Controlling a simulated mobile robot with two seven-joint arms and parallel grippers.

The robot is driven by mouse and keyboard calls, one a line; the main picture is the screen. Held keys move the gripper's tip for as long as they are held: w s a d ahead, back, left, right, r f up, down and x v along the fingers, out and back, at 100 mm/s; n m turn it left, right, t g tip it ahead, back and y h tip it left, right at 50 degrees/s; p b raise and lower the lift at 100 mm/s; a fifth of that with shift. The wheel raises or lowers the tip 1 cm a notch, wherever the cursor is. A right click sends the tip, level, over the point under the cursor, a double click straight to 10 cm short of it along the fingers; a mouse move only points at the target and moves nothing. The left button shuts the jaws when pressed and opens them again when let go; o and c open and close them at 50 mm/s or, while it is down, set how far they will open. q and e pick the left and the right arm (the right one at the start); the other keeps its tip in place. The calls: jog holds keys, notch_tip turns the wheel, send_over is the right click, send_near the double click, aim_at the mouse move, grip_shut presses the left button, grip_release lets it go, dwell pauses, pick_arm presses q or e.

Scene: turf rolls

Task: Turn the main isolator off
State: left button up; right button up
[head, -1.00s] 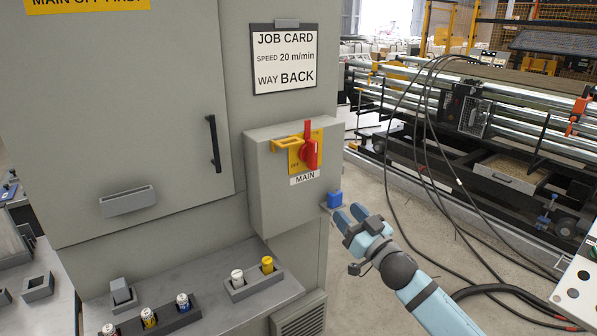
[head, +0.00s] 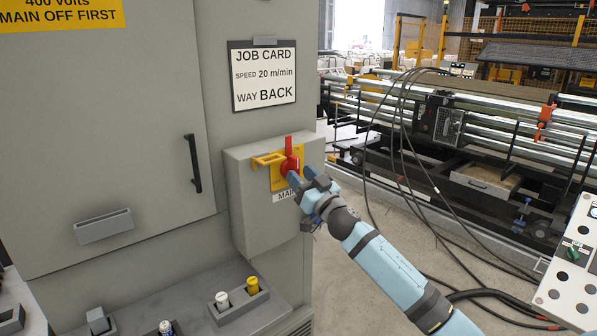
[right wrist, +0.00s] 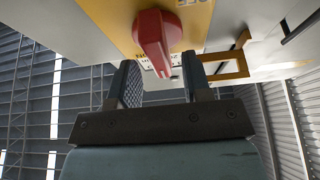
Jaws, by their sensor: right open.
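The main isolator's red handle (head: 289,163) sits on a yellow plate on a grey box, with its red pointer upright. A yellow bracket (head: 267,160) sticks out to its left. The label MAIN (head: 284,196) below is partly hidden by my right gripper. My right gripper (head: 303,178) is open, just right of and below the red handle. In the right wrist view the handle (right wrist: 156,38) lies beyond the tips of my open fingers (right wrist: 160,82), roughly between them. I cannot tell whether they touch it. My left gripper is not in view.
The grey cabinet door (head: 110,150) fills the left. A job card (head: 263,75) hangs above the box. A grey ledge below carries holders with a white and a yellow piece (head: 252,285). Black cables (head: 400,150) hang at the right before machinery.

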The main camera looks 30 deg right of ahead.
jog(key=shift+x, duration=0.75)
jog(key=shift+c, duration=0.9)
grip_shut()
